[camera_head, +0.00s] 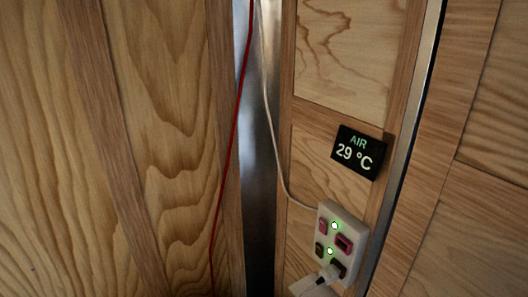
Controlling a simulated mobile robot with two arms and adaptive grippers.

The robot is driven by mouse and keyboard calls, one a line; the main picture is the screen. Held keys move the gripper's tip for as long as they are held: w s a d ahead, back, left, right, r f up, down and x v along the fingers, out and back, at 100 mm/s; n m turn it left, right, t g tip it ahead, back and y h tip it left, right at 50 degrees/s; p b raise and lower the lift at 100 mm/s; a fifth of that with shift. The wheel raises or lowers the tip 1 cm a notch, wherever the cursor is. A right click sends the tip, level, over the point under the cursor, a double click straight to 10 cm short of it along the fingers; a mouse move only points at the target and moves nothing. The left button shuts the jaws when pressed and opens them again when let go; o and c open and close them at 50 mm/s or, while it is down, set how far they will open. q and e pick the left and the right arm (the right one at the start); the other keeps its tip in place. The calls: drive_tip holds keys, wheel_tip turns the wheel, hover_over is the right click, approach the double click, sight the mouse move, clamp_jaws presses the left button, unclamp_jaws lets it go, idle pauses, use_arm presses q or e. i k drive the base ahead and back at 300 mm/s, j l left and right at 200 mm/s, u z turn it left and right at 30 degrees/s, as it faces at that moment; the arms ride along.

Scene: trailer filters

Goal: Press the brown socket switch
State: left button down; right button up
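A white socket panel (327,209) is mounted on the wooden wall at the lower right of the head view, tilted in the picture. The small dark brown switch (319,249) is on its lower left, beside a lit green light (330,251). A dark brown socket (338,268) is at its lower right, partly covered by a white plug (326,275). Above are a pink-red switch (323,226), a second lit green light (335,225) and a pink-red socket (344,243). Neither of my grippers is in view.
A black display (358,152) reading "AIR 29 °C" is above the panel. A white cable (271,130) runs down to the panel. A red cable (233,130) hangs to the left, by a metal strip (257,180) between wooden walls. No obstacle shows before the brown switch.

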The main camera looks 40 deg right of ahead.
sight(319, 250)
drive_tip(key=l+z, duration=0.1)
drive_tip(key=z, duration=1.75)
